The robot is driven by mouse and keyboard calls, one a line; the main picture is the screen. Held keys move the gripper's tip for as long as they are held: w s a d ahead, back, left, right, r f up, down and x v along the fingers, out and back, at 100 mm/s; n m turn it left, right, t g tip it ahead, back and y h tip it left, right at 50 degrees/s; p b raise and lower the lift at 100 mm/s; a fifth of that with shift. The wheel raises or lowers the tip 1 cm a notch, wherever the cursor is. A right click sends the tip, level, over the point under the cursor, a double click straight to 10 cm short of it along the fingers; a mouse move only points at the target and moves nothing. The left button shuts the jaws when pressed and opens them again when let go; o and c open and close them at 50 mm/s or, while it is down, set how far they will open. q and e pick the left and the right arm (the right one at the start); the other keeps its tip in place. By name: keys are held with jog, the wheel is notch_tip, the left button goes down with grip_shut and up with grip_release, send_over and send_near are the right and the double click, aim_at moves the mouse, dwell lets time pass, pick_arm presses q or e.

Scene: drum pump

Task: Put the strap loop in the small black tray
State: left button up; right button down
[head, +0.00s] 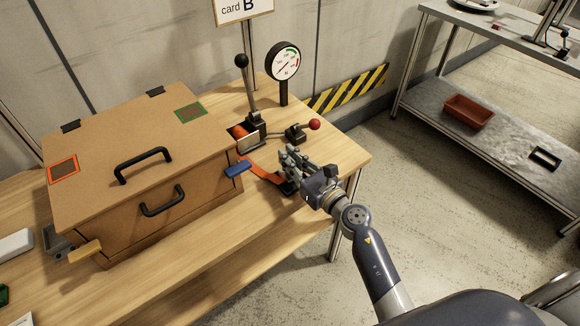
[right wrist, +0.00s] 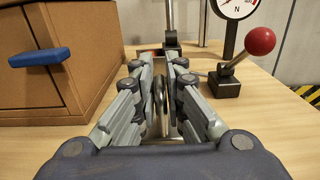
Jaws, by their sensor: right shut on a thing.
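My right gripper (head: 290,170) is low over the table, right of the box. In the right wrist view its fingers (right wrist: 160,100) are closed on a metal loop (right wrist: 160,96), which appears to be the strap loop. A small black tray (head: 545,151) with a pale inside lies on the lower metal shelf at the far right, well away from the gripper. My left gripper is not in view.
A brown box (head: 130,150) with black handles and a blue tab (head: 238,169) stands left of the gripper. A black-knobbed lever (head: 247,90), a red-knobbed lever (head: 300,131) and a dial gauge (head: 283,62) stand behind. A red-brown bin (head: 469,112) sits on the shelf.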

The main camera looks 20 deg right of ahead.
notch_tip(320, 180, down, 2)
jog(key=shift+f+b, duration=0.2)
jog(key=shift+b, duration=0.15)
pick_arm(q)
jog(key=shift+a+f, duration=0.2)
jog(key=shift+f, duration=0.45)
pick_arm(e)
jog(key=shift+f, duration=0.1)
jog(key=c, duration=1.7)
grip_release()
jog(key=shift+f, duration=0.1)
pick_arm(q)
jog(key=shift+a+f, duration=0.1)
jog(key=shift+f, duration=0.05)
pick_arm(e)
jog(key=shift+o, duration=0.2)
